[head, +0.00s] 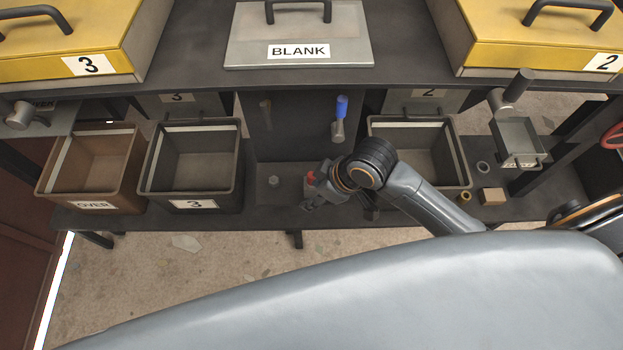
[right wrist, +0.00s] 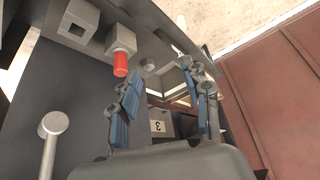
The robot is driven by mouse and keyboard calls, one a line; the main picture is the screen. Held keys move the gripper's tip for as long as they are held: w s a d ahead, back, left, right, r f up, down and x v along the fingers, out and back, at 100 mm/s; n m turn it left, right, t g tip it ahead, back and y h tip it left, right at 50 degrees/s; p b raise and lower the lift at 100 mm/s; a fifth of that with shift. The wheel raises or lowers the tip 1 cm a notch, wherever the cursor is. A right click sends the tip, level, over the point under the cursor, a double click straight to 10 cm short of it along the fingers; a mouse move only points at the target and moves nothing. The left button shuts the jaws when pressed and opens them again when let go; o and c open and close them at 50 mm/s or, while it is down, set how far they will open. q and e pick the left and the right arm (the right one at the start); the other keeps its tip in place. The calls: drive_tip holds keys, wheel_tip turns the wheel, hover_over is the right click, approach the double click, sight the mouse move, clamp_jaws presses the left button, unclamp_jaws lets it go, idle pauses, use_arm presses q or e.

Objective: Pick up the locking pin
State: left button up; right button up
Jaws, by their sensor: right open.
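A short red cylinder (right wrist: 121,64), which looks like the locking pin, sticks out of a grey square block (right wrist: 122,40) in the right wrist view. In the head view its red part (head: 311,178) shows beside my right gripper (head: 322,193), above the lower shelf. My right gripper also shows in the right wrist view (right wrist: 163,103), its blue-padded fingers apart with nothing between them. The red cylinder is beyond the fingertips and up to the left, apart from them. In the head view my arm hides part of the gripper. My left gripper is not in view.
Open bins stand on the lower shelf: a brown one (head: 97,191), a dark one marked 3 (head: 190,187) and one at right (head: 455,140). A blue-handled lever (head: 341,107) hangs at centre. Small loose parts, including a tan block (head: 492,196), lie at right.

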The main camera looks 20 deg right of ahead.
drive_tip(key=w+d+f, duration=0.1)
drive_tip(key=w, duration=0.1)
drive_tip(key=w+d+n, duration=0.1)
drive_tip(key=w, duration=0.1)
drive_tip(key=w+d+f+n+g, duration=0.1)
drive_tip(key=w, duration=0.1)
drive_tip(key=shift+w+f+p, duration=0.3)
drive_tip(key=shift+f+p, duration=0.05)
drive_tip(key=shift+p, duration=0.05)
drive_tip(key=p+x, duration=0.1)
drive_tip(key=x, duration=0.4)
drive_tip(key=shift+w+d, duration=0.15)
drive_tip(key=shift+c, duration=0.2)
clamp_jaws()
